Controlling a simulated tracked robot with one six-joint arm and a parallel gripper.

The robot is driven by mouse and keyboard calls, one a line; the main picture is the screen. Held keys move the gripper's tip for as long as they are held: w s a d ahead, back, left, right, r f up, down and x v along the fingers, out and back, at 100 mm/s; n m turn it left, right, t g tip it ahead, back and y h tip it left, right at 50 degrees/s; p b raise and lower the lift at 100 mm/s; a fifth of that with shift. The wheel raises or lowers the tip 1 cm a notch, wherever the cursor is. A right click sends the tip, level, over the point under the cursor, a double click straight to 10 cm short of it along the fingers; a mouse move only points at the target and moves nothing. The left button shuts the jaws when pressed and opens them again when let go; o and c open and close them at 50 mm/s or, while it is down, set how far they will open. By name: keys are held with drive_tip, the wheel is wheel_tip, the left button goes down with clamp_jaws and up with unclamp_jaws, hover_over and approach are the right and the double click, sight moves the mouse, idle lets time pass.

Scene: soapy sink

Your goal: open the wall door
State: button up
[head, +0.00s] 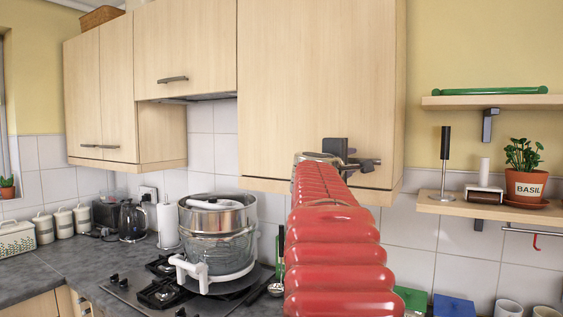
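The wall door (300,80) is the large pale wood cabinet door to the right of centre. It looks closed, flush with the cabinet. My red arm reaches up from the bottom of the view to the door's lower right part. My gripper (350,158), dark grey, is at that spot, in front of the door's lower edge. The door's handle is not clearly distinguishable from the dark gripper parts there. I cannot tell whether the fingers are open or shut, or whether they touch a handle.
Other closed wall cabinets (98,95) are on the left. A steel pot (218,217) stands on the hob below. The space before the door is clear except for my arm.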

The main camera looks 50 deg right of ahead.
drive_tip(key=shift+d, duration=0.3)
drive_tip(key=shift+c, duration=0.4)
clamp_jaws()
drive_tip(key=shift+a+f, duration=0.1)
